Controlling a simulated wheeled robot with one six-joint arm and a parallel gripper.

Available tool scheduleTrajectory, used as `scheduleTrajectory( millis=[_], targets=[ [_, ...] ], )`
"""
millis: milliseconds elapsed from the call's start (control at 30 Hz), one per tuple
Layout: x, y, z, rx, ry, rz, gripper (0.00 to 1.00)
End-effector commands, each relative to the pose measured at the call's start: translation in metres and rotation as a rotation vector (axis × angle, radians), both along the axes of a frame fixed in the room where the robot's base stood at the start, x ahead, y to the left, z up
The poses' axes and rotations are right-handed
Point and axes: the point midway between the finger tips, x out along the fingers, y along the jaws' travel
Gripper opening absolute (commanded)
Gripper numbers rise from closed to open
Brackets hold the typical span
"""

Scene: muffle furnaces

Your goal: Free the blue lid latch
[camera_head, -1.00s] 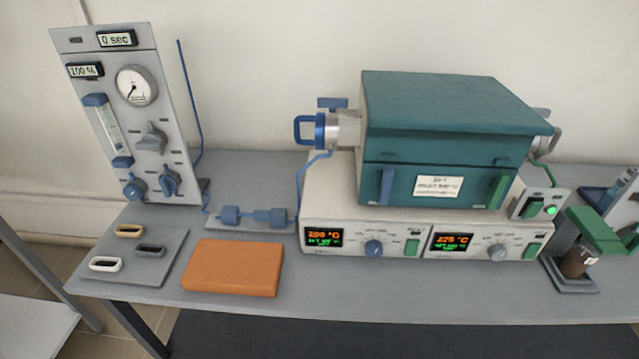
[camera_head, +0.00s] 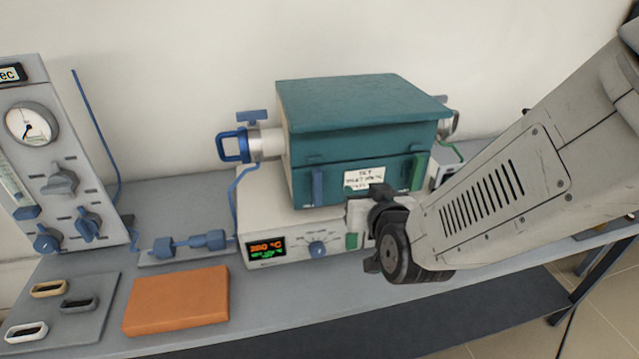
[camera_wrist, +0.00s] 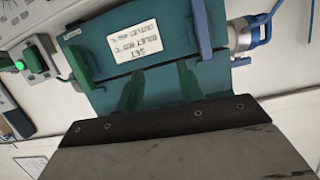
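The blue lid latch (camera_head: 318,187) is an upright bar on the left front of the teal furnace (camera_head: 355,135). It also shows in the wrist view (camera_wrist: 202,30), where the picture is nearly upside down. The lid is down. A green latch (camera_head: 417,172) stands at the right front, with a white label (camera_head: 364,177) between the latches. My gripper (camera_head: 378,195) is in front of the furnace, right of the blue latch and apart from it. My wrist partly hides its end. Two dark green shapes in the wrist view may be fingers or shadows, so its opening is unclear.
The controller (camera_head: 290,225) under the furnace is partly hidden by my arm. A blue clamp handle (camera_head: 233,147) sticks out at the furnace's left. An orange block (camera_head: 177,300), blue fittings (camera_head: 188,243) and a gauge panel (camera_head: 45,140) stand left. Bench in front is partly clear.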

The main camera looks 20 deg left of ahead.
Motion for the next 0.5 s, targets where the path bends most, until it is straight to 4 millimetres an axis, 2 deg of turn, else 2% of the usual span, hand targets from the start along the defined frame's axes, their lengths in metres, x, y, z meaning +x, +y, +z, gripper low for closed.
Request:
scheduleTrajectory(
  millis=[33,100,200,367,500],
  targets=[
    [-0.009,0.018,-0.010,0.010,-0.050,0.017,0.38],
    [-0.018,0.035,-0.014,0.033,-0.126,0.027,0.38],
    [-0.030,0.050,-0.018,0.059,-0.209,0.036,0.38],
    [-0.037,0.061,-0.018,0.081,-0.277,0.040,0.38],
    [-0.025,0.069,-0.018,0.085,-0.285,0.038,0.38]
  ],
)
